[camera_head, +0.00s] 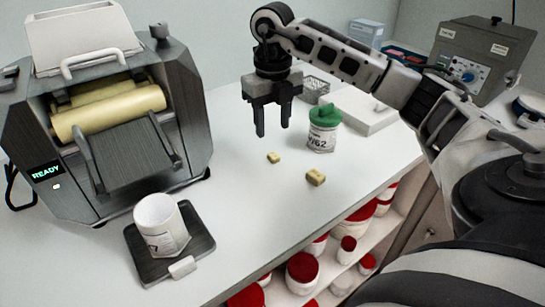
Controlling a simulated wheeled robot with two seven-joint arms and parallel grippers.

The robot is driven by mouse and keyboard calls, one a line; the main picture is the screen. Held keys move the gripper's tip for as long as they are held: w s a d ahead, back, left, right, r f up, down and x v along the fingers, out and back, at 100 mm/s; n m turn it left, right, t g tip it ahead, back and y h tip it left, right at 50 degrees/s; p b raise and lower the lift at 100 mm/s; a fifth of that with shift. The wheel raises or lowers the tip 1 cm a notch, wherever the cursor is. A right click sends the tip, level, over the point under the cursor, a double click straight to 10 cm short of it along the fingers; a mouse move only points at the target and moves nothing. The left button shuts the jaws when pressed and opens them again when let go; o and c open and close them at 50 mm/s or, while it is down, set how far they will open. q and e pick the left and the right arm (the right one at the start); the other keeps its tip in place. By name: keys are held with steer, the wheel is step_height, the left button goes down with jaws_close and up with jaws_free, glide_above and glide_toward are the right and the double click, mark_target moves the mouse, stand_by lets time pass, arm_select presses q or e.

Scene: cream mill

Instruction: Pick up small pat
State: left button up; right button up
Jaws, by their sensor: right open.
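Two yellow pats lie on the white counter. The small pat (273,158) is the one to the left and farther back; a larger pat (315,178) lies to its right and nearer. My right gripper (272,134) points down above the counter, just behind and above the small pat. Its two fingers are apart with nothing between them. My left gripper is not in the view.
A white jar with a green lid (323,128) stands close to the right of my right gripper. The mill (135,150) with yellow rollers stands at left. A white cup (160,225) sits on a dark scale (200,244) at front left. A grey control box (480,58) stands back right.

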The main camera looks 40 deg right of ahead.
mark_target(274, 161)
step_height(274, 161, down, 2)
steer(key=shift+f, duration=0.25)
steer(key=f, duration=0.3)
steer(key=f+p, duration=0.1)
steer(key=f, duration=0.1)
steer(key=shift+s, duration=0.3)
jaws_close()
